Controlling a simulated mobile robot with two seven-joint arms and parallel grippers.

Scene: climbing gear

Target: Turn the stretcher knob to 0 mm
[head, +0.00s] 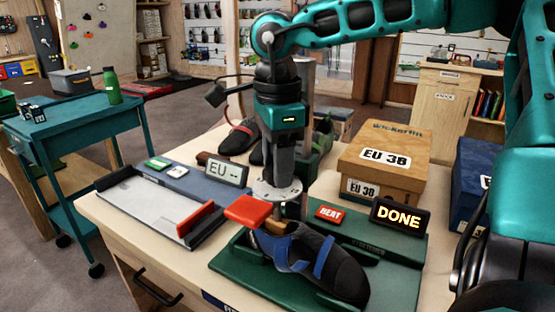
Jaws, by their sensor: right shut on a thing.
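The stretcher (400,250) is a green base on the workbench, with a dark shoe with blue straps (318,262) lying on it. A round pale dial plate (277,190) stands above the shoe's left end. My right gripper (279,178) points straight down over this plate and is shut on the stretcher knob, which its fingers mostly hide. The knob's reading is too small to tell. A red HEAT button (330,213) and a lit display reading DONE (401,216) are on the base. My left gripper is not in view.
A foot-measuring device (165,205) with a display reading "EU --" (226,172) lies left of the stretcher. Cardboard EU 38 box (385,140) and a blue box (475,180) stand behind right. Other shoes (241,137) are behind my gripper. A teal cart (75,130) stands left.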

